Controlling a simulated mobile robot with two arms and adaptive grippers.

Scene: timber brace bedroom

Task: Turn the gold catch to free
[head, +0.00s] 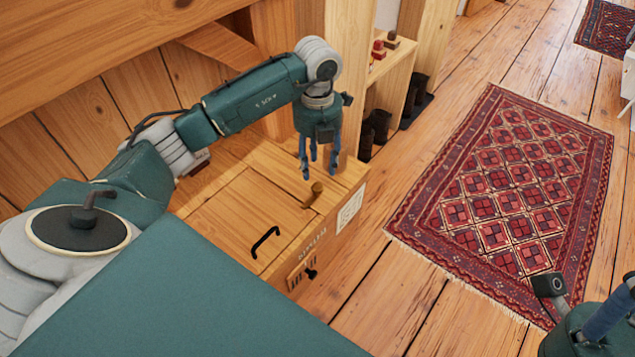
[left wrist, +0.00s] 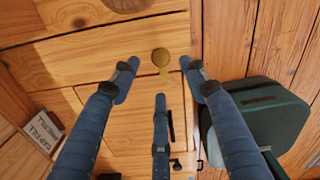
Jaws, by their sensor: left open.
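The gold catch (head: 313,193) sits on top of the wooden box (head: 225,215), beside the edge of its lid panel. In the left wrist view the catch (left wrist: 161,58) shows a round knob with a short arm pointing toward the lid. My left gripper (head: 318,168) is open and empty, pointing down just above the catch, apparently not touching it. In the left wrist view its blue fingers (left wrist: 160,80) are spread, with the catch between and beyond the tips. My right gripper (head: 606,318) shows only in part at the lower right; its fingertips are not clear.
The lid has a black handle (head: 265,242), and a dark knob (head: 311,274) sticks out of the box front. A wooden shelf (head: 392,75) with boots stands behind. A red patterned rug (head: 510,190) lies on open floor to the right.

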